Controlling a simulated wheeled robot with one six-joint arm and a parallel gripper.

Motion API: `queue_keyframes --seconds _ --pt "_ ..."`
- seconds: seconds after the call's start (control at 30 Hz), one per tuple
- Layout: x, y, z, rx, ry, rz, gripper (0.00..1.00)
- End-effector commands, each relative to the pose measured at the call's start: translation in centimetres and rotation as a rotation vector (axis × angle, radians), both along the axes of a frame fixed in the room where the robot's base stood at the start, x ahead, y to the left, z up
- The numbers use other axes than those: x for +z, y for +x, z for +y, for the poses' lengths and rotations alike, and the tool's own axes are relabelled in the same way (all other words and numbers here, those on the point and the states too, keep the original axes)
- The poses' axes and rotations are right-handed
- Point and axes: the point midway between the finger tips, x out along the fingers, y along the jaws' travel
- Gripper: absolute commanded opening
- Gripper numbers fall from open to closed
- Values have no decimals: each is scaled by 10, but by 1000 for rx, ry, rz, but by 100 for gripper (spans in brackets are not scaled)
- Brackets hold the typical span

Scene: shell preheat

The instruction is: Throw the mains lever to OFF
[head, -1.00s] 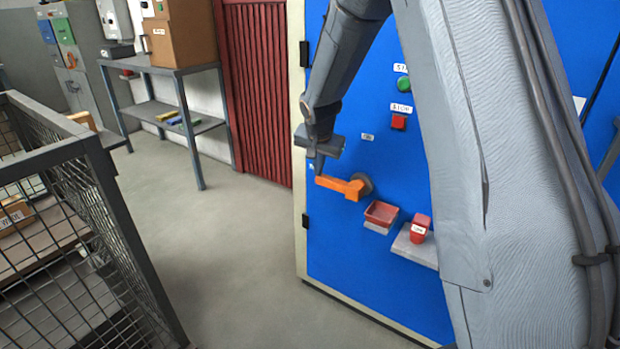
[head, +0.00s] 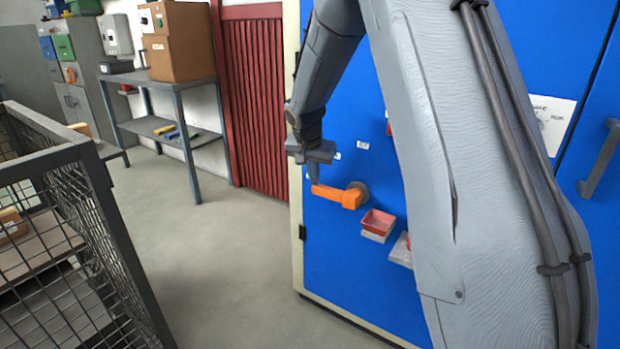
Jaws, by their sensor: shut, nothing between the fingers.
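The orange mains lever (head: 338,197) sticks out to the left from a round grey hub (head: 360,188) on the blue cabinet front (head: 350,260). It lies roughly level, dipping slightly toward the hub. My gripper (head: 314,182) points down at the lever's free left end, with its shut, empty fingertips at or just above the top of that end. I cannot tell whether they touch it. OFF and ON marks cannot be read; a small white label (head: 362,145) sits above the lever. My arm hides the middle of the cabinet.
A red tray (head: 378,222) is fixed on the cabinet below right of the lever. A wire-mesh cage (head: 75,240) stands at the left. A grey shelf table (head: 165,78) with boxes stands behind, beside a red ribbed panel (head: 255,100). The floor between is clear.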

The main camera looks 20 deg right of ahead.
Motion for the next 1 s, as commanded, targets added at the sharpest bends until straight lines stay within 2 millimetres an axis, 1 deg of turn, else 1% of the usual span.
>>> queue_keyframes --seconds 0.03,0.67,0.77,0.87,0.97,1.0 --pt "-16 -9 -8 -9 -4 33 0" --pt "-15 -10 -10 -13 -7 35 0" --pt "-10 -9 -10 -14 -7 33 0" --pt "3 -9 -10 -14 -7 29 0" --pt "23 -8 -8 -13 -7 18 0" --pt "33 -7 -6 -11 -7 13 0"
